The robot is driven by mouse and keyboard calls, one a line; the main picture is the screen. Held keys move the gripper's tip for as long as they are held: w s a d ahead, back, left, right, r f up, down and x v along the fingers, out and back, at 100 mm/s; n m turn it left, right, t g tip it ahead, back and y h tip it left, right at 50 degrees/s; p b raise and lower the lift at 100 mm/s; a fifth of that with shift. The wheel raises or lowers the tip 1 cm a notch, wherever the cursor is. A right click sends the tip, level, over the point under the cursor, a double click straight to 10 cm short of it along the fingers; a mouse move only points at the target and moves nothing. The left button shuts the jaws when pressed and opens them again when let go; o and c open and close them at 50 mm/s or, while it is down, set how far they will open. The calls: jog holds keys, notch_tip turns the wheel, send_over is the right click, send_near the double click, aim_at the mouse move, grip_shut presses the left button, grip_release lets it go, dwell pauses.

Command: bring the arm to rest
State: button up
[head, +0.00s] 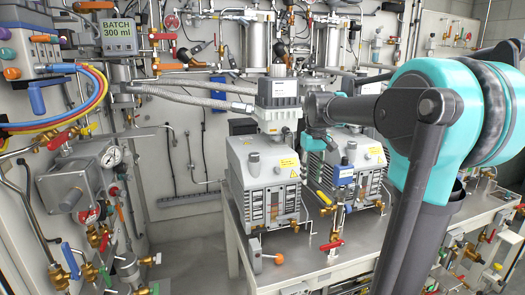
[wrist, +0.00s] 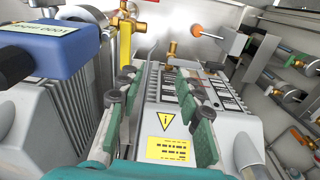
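My arm comes in from the right of the head view, with a teal joint and dark links, and reaches left over the pump bench. In the head view my gripper (head: 319,140) is small and partly hidden at the arm's end, between the left pump (head: 262,172) and the right pump (head: 362,157). In the wrist view my gripper (wrist: 157,88) has its two green-padded fingers spread apart with nothing held between them. Beyond and below them is a pale pump housing (wrist: 228,122) with yellow labels; I cannot tell whether they touch it.
A blue-topped device (wrist: 75,45) stands close on the left of the wrist view. The metal bench (head: 290,245) carries valves, including a red-handled one (head: 331,246). Hoses (head: 185,97) and a panel with a gauge (head: 111,156) line the left. Floor shows left of the bench.

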jog(key=s+d+f+m+t, duration=0.2)
jog(key=s+f+m+t, duration=0.1)
jog(key=s+f, duration=1.8)
notch_tip(320, 180, down, 3)
jog(key=shift+s+d+r+t, duration=0.1)
jog(key=shift+s+d+t, duration=0.1)
jog(key=shift+t, duration=0.1)
